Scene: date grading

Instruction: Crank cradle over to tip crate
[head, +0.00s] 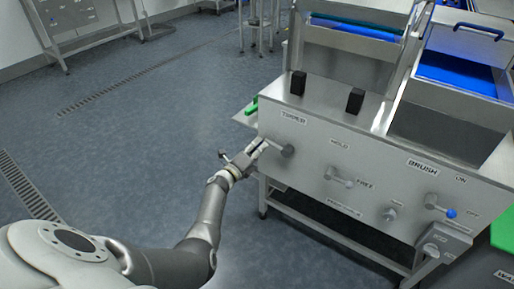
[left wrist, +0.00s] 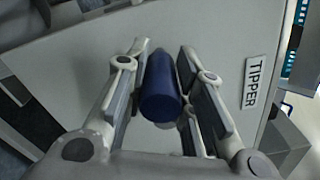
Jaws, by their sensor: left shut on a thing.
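The crank under the TIPPER label (head: 294,117) has a grey hub (head: 288,151) on the front panel of the steel machine. Its dark blue handle (left wrist: 162,92) shows in the left wrist view between the two fingers. My left gripper (head: 258,148) is shut on this handle at the panel's left end; the head view hardly shows the handle itself. The TIPPER label also shows at the right of the left wrist view (left wrist: 255,82). A blue crate-like edge (head: 357,24) shows in the frame above the machine; I cannot tell how far it is tilted. My right gripper is not in view.
Right of the crank are a HOLD/FREE lever (head: 338,178), a small knob (head: 389,214) and a BRUSH lever with a blue tip (head: 451,213). Two black blocks (head: 298,83) (head: 355,100) stand on the machine's top edge. The floor (head: 150,140) to the left is clear.

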